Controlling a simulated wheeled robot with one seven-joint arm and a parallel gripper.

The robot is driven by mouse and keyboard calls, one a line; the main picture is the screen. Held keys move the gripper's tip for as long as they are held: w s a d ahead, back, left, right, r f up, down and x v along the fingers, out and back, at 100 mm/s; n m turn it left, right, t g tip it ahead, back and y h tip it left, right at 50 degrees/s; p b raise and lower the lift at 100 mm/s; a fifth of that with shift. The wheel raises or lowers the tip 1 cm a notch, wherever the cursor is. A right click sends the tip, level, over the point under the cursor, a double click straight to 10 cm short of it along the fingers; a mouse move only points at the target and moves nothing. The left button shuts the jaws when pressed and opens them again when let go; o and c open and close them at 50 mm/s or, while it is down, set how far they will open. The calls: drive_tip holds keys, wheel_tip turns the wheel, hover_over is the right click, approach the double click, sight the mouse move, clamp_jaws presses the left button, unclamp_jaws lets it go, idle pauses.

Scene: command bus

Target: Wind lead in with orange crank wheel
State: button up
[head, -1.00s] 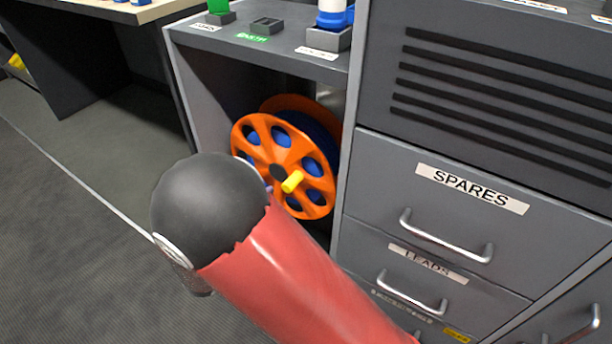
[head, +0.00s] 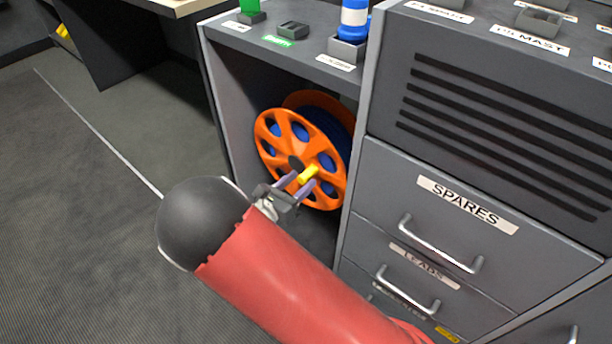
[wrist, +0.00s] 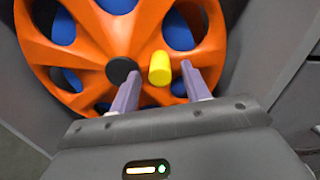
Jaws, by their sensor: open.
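The orange crank wheel (head: 272,150) stands upright in an open bay of the grey cabinet, with blue lead showing through its holes. A yellow crank knob (head: 308,175) sticks out from its face, right of the dark hub (head: 295,163). My gripper (head: 297,183) is open in front of the wheel, its fingers reaching toward the knob. In the wrist view the orange wheel (wrist: 88,45) fills the top, and the yellow knob (wrist: 159,68) shows between the two fingertips of my gripper (wrist: 160,78). I cannot tell whether either finger touches the knob.
The bay's left wall (head: 225,110) and the drawer unit (head: 400,175) on the right stand close around the wheel. The drawers carry metal handles (head: 438,245). Labelled holders line the shelf (head: 300,58) above. The floor (head: 90,210) at left is clear.

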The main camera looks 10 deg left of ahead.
drive_tip(key=shift+x, duration=1.45)
clamp_jaws()
